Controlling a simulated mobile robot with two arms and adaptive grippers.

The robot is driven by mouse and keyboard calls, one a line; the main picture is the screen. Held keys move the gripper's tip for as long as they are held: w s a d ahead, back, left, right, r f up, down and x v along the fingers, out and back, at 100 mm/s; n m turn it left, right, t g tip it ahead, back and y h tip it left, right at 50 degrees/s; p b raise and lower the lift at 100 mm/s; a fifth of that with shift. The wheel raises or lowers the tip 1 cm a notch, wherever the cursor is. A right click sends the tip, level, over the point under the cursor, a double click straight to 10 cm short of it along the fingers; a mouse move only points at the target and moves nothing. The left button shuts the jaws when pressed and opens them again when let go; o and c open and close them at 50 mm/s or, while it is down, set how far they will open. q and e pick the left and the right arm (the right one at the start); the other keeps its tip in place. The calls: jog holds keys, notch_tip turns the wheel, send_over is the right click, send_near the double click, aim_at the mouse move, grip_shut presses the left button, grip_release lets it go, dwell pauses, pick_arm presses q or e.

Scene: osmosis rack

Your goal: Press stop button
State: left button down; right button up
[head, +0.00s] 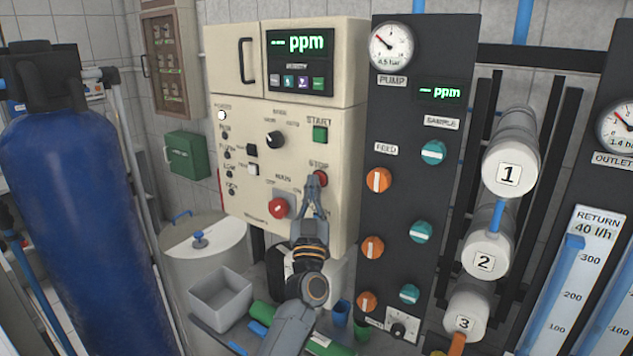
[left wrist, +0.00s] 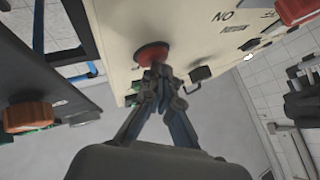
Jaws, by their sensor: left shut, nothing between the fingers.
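The stop button (head: 321,178) is a round red button on the cream control panel (head: 235,180), under a "STOP" label and below the green start button (head: 320,133). It also shows in the left wrist view (left wrist: 151,52) as a red disc. My left gripper (head: 318,176) is shut and empty. Its fingertips are right at the stop button and overlap its edge in both views. In the left wrist view the closed fingertips (left wrist: 160,72) partly cover the button's lower edge. I cannot tell whether they touch it or whether it is pressed in. My right gripper is not in view.
A red main switch (head: 278,208) sits left of the stop button. The dark pump panel (head: 405,150) with orange and teal knobs stands close on the right. A grey bin (head: 222,298) and cups stand below. A blue tank (head: 75,200) stands at left.

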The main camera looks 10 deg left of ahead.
pick_arm(q)
jog(key=shift+s+a+p, duration=0.3)
jog(key=shift+s+p, duration=0.4)
jog(key=shift+s, duration=0.1)
jog(key=s+p, duration=0.1)
jog(key=s+a+p, duration=0.1)
jog(key=s, duration=0.1)
jog(key=s+p, duration=0.1)
jog(key=shift+s+a+f, duration=0.1)
jog(key=shift+s+a, duration=0.25)
dwell(0.4)
